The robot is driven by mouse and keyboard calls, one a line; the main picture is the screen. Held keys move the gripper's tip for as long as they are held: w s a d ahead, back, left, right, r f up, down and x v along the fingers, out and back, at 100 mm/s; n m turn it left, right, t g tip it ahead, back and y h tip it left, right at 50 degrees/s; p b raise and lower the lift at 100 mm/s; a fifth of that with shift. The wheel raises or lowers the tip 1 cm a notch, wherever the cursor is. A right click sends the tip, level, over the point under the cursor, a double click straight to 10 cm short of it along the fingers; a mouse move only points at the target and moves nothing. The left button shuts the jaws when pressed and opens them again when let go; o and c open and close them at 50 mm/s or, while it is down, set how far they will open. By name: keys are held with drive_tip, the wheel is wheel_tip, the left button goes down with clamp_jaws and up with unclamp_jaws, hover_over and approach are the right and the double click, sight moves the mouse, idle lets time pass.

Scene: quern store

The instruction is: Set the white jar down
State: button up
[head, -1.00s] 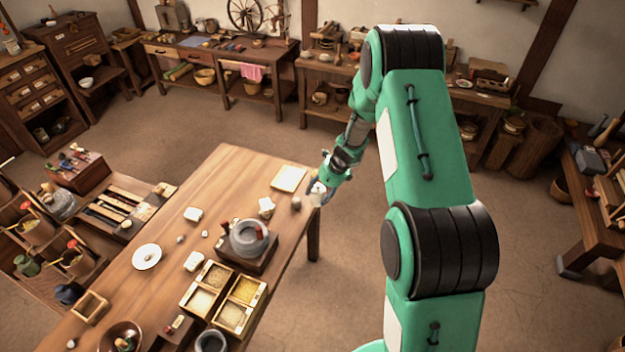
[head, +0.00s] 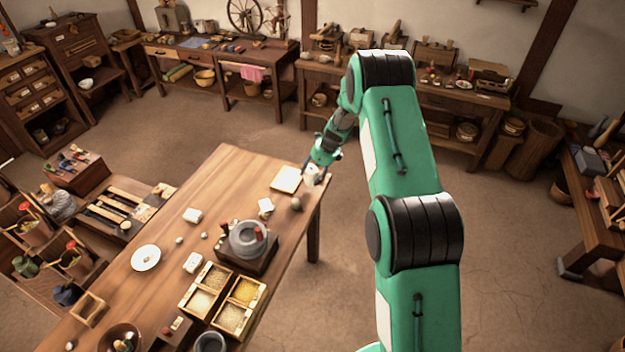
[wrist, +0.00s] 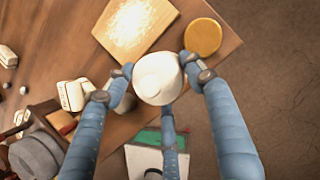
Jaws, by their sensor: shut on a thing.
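The white jar (head: 312,177) is held at the far right corner of the long wooden table (head: 228,178). In the wrist view the rounded white jar (wrist: 158,76) fills the space between my blue fingers. My gripper (wrist: 157,82) is shut on it; in the head view my gripper (head: 315,171) comes down from behind it. The jar appears over the tabletop near its edge; I cannot tell whether its base touches the wood. The wood directly under it is hidden.
A pale square board (wrist: 137,28) and a round yellow-orange disc (wrist: 203,38) lie close to the jar. A quern (head: 248,241) and grain box (head: 240,305) stand farther along. Open floor (wrist: 280,80) lies beyond the edge.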

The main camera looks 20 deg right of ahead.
drive_tip(key=shift+w, duration=0.1)
drive_tip(key=shift+f+b, duration=0.35)
drive_tip(key=shift+f, duration=1.4)
drive_tip(key=o, duration=1.5)
drive_tip(key=shift+f, duration=0.1)
drive_tip(key=p+v, duration=0.1)
drive_tip(key=v, duration=1.1)
drive_tip(key=shift+p, duration=0.4)
